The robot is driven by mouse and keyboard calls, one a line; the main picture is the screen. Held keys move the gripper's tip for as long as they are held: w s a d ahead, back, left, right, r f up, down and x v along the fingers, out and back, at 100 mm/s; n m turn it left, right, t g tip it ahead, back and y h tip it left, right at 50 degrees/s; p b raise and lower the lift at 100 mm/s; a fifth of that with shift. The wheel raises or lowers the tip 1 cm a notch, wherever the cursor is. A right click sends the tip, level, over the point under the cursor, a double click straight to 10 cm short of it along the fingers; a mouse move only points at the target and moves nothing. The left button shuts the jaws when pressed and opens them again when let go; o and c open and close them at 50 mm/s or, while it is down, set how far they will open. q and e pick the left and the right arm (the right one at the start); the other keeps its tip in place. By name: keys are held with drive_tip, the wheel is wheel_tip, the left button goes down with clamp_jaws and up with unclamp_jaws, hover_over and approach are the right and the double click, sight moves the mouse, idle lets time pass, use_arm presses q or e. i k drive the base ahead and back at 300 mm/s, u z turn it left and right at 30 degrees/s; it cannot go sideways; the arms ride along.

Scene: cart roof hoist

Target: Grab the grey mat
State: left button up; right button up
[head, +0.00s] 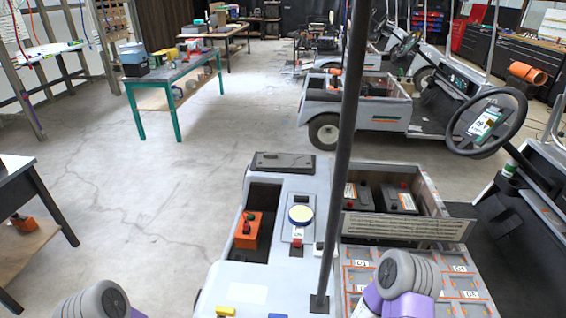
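A dark grey, flat, rectangular piece (283,162) lies on the far edge of the light grey cart body in front of me; it may be the grey mat, but I cannot tell for sure. It lies beyond the open well in the cart body. Neither of my grippers shows in the head view. Only rounded grey and purple parts of my arms show at the bottom edge, one at the left and one at the right, so I cannot see what the grippers hold.
A dark upright post (344,150) rises from the cart body (262,278). Batteries (398,197) and a marked tray (458,280) are at right. Open floor (150,200) lies left.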

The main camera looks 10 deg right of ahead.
sight(267, 160)
drive_tip(key=u, duration=2.15)
drive_tip(key=i, duration=2.85)
drive_tip(key=z, duration=2.65)
drive_tip(key=i, duration=4.15)
